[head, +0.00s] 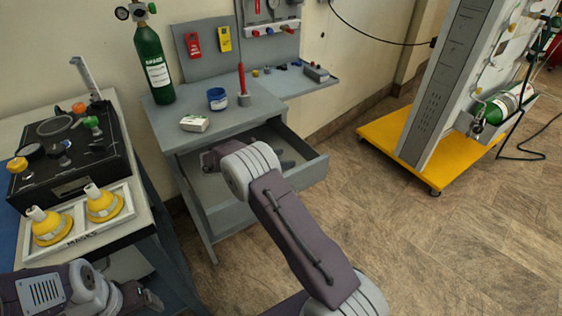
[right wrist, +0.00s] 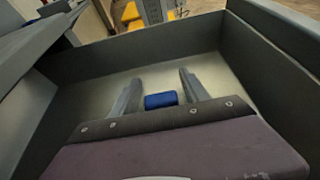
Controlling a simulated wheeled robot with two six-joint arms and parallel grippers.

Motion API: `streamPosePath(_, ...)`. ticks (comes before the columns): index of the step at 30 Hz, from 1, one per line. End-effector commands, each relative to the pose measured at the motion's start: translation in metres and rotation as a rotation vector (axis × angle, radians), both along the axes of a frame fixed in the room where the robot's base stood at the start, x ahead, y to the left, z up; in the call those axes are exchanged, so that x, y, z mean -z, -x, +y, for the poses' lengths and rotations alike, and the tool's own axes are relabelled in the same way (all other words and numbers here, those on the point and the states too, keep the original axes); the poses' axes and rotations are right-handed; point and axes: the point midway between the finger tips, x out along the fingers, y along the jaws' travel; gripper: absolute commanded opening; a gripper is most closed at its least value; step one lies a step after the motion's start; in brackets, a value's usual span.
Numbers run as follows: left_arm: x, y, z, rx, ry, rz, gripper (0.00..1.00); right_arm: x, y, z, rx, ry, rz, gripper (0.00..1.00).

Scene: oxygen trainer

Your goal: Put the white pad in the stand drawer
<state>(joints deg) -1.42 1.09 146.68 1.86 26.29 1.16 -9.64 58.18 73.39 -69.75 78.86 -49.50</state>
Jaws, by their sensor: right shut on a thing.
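The stand drawer (head: 312,172) is pulled open. My right gripper (head: 287,163) reaches down inside it, and my own wrist hides part of it in the head view. In the right wrist view, the fingers of this gripper (right wrist: 160,90) stand apart with a small blue block (right wrist: 160,100) between them, over the pale drawer floor. A small white pad-like piece with green marks (head: 194,123) lies flat on the stand top, left of the blue cup; I see no other white pad. My left gripper (head: 142,298) is low at the left, dark and partly hidden.
The stand top (head: 165,125) also holds a green cylinder (head: 153,65), a blue cup (head: 217,99) and a red-handled tool (head: 242,85). A bench with a black case (head: 70,155) and yellow masks (head: 102,203) is at left. Free floor lies right, before a yellow-based trolley (head: 385,135).

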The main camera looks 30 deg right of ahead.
Motion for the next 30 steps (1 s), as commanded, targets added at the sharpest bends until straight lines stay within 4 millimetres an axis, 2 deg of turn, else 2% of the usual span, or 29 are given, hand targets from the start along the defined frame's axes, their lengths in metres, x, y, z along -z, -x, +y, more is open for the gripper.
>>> streamPosePath(9,-0.001,0.000,0.000,0.000,0.000,0.000,0.80,0.002,0.000,0.000,0.000,0.000,-0.001,0.15)
streamPosePath(10,-0.001,0.000,0.000,0.000,0.000,0.000,0.80,0.001,0.000,0.000,0.000,0.000,-0.002,0.62)
streamPosePath(12,-0.001,0.000,0.000,0.000,0.000,0.000,0.80,0.001,0.000,0.000,0.000,0.000,-0.002,0.75)
streamPosePath(22,-0.001,0.000,0.000,0.000,0.000,0.000,0.80,-0.003,0.000,0.000,0.000,0.000,-0.003,0.75)
streamPosePath(26,-0.012,0.000,0.000,0.000,0.000,0.000,0.80,-0.015,0.001,0.023,-0.004,0.000,-0.003,0.75)
streamPosePath(30,-0.024,0.000,0.000,0.000,0.000,0.000,0.80,-0.030,0.003,0.058,-0.004,0.000,-0.004,0.75)
